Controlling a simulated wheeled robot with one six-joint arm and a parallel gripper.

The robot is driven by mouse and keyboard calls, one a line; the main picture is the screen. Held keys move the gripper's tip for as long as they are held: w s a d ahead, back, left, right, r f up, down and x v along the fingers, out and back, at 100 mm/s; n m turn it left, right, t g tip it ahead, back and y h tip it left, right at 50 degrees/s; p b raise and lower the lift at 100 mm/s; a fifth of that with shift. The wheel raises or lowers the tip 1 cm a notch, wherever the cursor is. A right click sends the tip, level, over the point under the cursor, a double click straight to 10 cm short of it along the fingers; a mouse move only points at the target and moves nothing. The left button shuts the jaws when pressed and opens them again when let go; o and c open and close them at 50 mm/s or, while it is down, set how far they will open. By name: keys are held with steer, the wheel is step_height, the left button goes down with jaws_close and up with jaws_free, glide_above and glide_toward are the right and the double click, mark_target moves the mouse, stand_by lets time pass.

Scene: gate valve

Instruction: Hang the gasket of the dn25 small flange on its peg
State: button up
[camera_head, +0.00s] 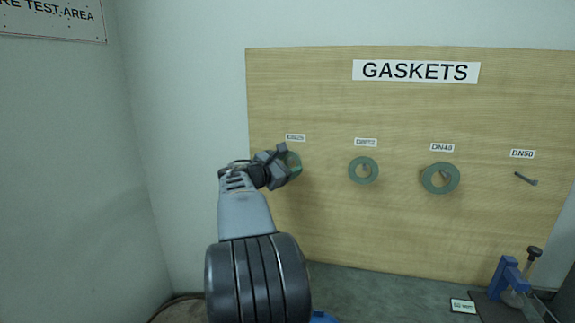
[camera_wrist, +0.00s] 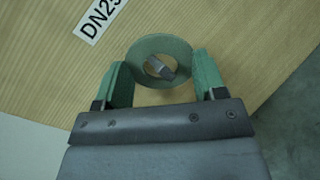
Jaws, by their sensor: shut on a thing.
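My gripper (camera_head: 284,164) is at the board under the DN25 label (camera_head: 295,137). In the wrist view, its two green fingers (camera_wrist: 160,62) are shut on the outer edge of a small green ring gasket (camera_wrist: 160,42). A grey peg (camera_wrist: 160,68) shows within the gasket's hole, and its end seems to overlap the ring's inner edge at lower right. The ring appears to be around the peg; how far along it sits I cannot tell. In the head view the gasket (camera_head: 295,162) is partly hidden by my gripper, and its peg is hidden.
The wooden board (camera_head: 400,230) is headed GASKETS. Green gaskets hang under the second label (camera_head: 364,171) and under DN40 (camera_head: 440,179). The DN50 peg (camera_head: 526,179) is bare. A blue vise-like tool (camera_head: 505,280) stands at lower right. A wall lies left of the board.

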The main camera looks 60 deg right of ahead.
steer(key=o, duration=1)
